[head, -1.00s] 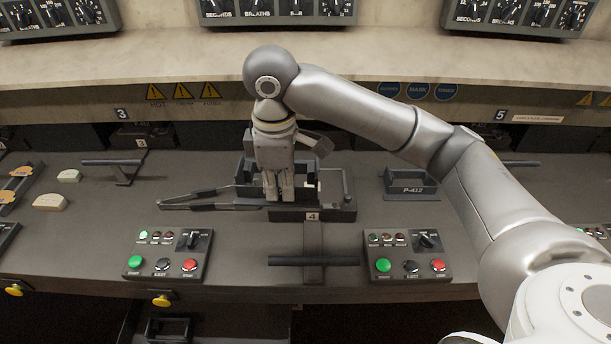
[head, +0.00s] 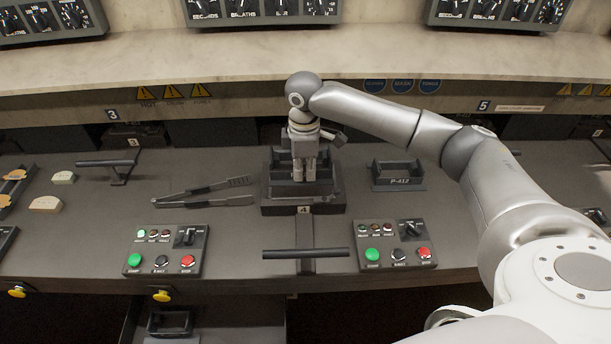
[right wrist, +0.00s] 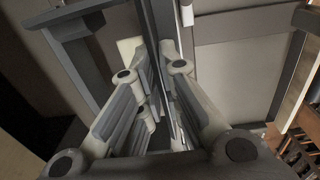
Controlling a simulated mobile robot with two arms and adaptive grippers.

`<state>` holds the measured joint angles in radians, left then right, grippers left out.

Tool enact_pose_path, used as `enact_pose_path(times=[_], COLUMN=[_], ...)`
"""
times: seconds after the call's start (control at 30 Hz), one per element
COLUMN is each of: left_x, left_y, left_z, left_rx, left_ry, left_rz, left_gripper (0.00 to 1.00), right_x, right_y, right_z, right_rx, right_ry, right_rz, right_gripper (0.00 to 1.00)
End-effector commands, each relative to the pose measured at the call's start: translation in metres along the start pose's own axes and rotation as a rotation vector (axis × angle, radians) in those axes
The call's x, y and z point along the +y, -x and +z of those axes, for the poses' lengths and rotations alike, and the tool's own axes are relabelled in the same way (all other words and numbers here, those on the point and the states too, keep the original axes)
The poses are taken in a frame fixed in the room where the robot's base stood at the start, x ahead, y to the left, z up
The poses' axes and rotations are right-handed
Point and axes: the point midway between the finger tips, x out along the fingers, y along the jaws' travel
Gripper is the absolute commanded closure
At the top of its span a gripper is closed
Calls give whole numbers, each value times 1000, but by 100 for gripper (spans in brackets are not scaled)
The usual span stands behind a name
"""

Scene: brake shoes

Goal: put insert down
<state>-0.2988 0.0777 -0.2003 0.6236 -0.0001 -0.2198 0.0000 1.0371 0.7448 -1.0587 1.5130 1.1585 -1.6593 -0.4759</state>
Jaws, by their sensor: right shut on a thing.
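The insert (head: 283,162) is a dark grey open frame with raised walls, in the middle of the head view. It is over the dark block marked 4 (head: 275,209) and looks lined up with it; I cannot tell whether it fully rests there. My right gripper (head: 305,178) points down and is shut on the insert's wall. In the right wrist view the fingers (right wrist: 158,105) close around a thin dark wall (right wrist: 168,50), with dark frame parts on both sides. My left gripper is in neither view now.
Tongs (head: 205,193) lie left of the block. A similar tray marked P-412 (head: 398,184) stands to the right. A bar handle (head: 305,254) and two button panels (head: 168,252) (head: 397,246) are in front. Pale brake shoes (head: 46,203) lie at left.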

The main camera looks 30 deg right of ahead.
Motion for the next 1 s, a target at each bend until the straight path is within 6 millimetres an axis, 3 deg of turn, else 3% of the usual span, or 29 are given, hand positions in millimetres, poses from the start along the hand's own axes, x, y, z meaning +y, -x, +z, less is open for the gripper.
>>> enact_pose_path(times=[0.13, 0.3, 0.97, 1.0], left_x=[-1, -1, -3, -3], left_y=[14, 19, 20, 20], left_z=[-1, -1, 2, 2], left_rx=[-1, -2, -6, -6], left_ry=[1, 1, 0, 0], left_rz=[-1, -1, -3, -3], left_gripper=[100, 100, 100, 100], right_x=[3, 3, 2, 2], right_y=[-17, -33, -46, -47], right_z=[3, 3, 2, 3], right_rx=[-2, 0, 0, -2], right_ry=[-1, 0, -1, -1], right_rz=[-2, 2, 1, -1], right_gripper=[100, 100, 100, 91])
